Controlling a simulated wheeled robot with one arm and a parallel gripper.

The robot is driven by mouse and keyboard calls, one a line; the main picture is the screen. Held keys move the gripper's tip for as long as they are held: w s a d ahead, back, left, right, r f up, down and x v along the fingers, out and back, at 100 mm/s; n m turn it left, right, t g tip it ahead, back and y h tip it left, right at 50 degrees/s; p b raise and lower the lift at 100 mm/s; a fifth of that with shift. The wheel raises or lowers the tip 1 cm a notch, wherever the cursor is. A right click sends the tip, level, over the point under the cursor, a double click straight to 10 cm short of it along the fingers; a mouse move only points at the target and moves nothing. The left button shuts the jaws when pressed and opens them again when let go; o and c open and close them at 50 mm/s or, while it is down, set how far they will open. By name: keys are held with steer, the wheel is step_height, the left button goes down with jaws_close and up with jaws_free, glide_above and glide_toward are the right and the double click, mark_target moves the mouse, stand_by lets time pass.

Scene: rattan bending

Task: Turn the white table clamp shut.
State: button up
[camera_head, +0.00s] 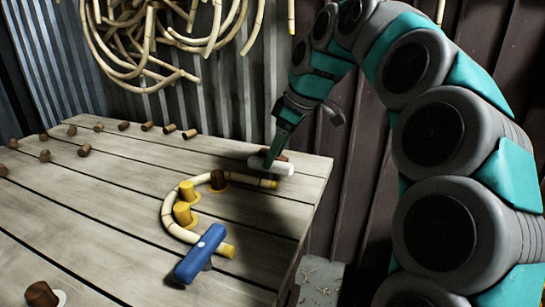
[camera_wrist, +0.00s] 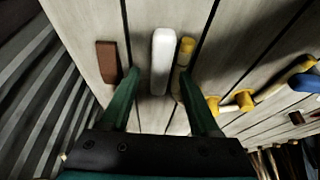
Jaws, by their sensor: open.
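The white table clamp (camera_head: 283,168) is a rounded bar at the table's far right corner, near one end of the bent rattan (camera_head: 168,215). In the wrist view the white clamp (camera_wrist: 162,55) points away from me, beside the rattan's yellow-tipped end (camera_wrist: 187,47). My gripper (camera_head: 272,158) reaches down at the clamp from above. In the wrist view my gripper (camera_wrist: 159,74) is open, with one green finger on each side of the clamp's near part. The right finger overlaps the rattan end in the picture. I cannot tell whether either finger touches the clamp.
A blue clamp (camera_head: 200,253) sits at the rattan's other end. A brown block (camera_wrist: 108,62) lies left of my left finger. Several brown pegs line the table's back; its middle left is clear.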

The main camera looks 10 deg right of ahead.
steer(key=shift+x, duration=0.9)
steer(key=shift+c, duration=0.3)
jaws_close()
